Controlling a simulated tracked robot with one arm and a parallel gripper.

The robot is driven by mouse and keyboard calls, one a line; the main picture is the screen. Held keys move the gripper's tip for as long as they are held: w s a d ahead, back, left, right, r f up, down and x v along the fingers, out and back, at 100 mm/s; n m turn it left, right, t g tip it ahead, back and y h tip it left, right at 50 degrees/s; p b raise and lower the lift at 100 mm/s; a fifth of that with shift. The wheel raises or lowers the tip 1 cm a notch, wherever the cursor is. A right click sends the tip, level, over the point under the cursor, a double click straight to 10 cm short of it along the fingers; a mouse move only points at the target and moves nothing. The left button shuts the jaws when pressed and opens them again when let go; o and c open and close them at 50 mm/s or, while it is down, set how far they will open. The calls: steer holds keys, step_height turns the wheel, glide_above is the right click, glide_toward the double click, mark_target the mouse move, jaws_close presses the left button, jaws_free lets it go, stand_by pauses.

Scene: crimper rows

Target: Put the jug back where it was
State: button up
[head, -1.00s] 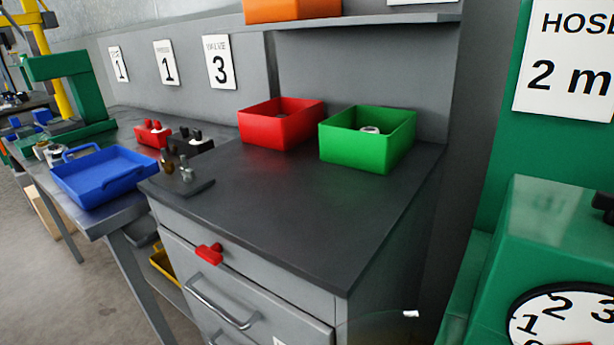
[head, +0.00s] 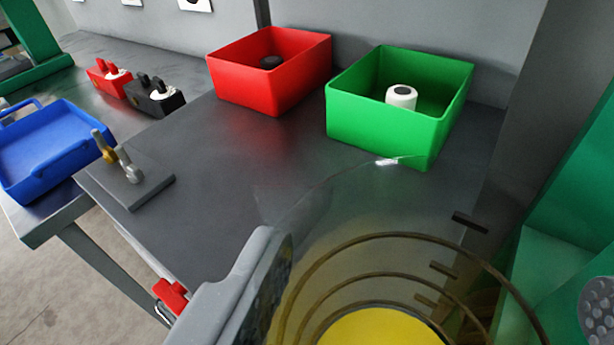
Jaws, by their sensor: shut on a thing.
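A large clear jug (head: 385,262) with dark rings and marks on its wall and yellow (head: 380,330) at its bottom fills the lower right of the head view. I look down into it from above; its lower part is cut off by the frame. My gripper (head: 430,275) is shut on the jug, with a grey, dark-padded finger on its left and part of the other finger at the right edge. The jug shows in front of the dark worktop (head: 240,160); I cannot tell whether it touches it.
A green bin (head: 385,125) with a white roll and a red bin (head: 245,85) with a dark piece stand at the back. A small plate with metal pegs (head: 125,180) sits at the left edge. A blue tray (head: 45,150) lies beyond. The worktop's middle is clear.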

steer(key=w+a+f, duration=0.2)
steer(key=w, duration=0.5)
steer(key=w+a+f+p, duration=0.1)
steer(key=w+a+f, duration=0.1)
steer(key=w, duration=0.5)
steer(key=shift+w+a+f, duration=0.15)
steer(key=shift+w+f, duration=0.25)
steer(key=shift+f, duration=0.2)
steer(key=o, duration=1.4)
steer(key=shift+o, duration=0.2)
steer(key=v, duration=1.2)
steer(key=shift+r, duration=0.2)
